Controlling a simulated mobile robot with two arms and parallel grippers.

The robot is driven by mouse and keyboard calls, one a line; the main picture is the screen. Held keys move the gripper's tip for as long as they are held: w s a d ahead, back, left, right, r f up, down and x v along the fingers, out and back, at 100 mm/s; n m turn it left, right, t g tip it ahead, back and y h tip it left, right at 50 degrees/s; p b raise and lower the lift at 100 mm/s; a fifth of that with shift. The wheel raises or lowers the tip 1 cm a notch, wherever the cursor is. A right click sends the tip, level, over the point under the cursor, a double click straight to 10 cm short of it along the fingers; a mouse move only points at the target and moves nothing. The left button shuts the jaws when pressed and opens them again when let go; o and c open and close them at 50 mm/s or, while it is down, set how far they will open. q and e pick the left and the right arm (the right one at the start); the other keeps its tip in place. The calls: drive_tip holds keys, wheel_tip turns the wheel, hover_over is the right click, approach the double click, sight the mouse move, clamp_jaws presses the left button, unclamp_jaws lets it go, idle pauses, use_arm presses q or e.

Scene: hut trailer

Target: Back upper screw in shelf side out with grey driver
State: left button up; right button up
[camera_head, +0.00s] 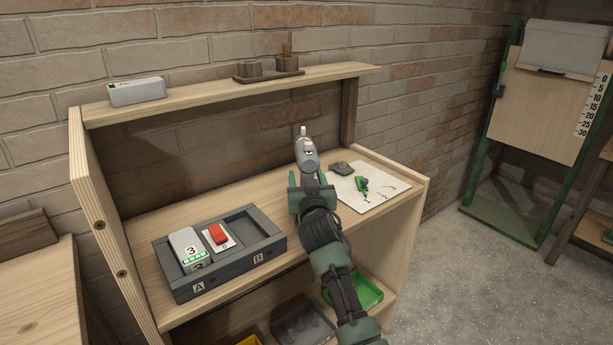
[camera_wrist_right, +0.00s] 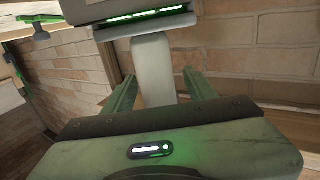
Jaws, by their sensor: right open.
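The grey driver (camera_head: 307,155) is at the middle of the worktop, at the end of my right arm. My right gripper (camera_head: 309,184) is at its lower part. In the right wrist view a pale grey handle (camera_wrist_right: 153,65) stands between the two green fingers (camera_wrist_right: 160,95), with gaps on both sides; the fingers are open. A grey block with green lights sits across the handle's end. The shelf side (camera_head: 88,190) is the wooden panel at the left. My left gripper is out of view.
A numbered sheet (camera_head: 372,203) carries a green tool and grey lump. A white box (camera_head: 138,91) and dark holder (camera_head: 268,77) stand on the upper shelf.

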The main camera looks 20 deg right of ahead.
clamp_jaws()
idle(1.3)
drive_tip(key=shift+r, duration=0.2)
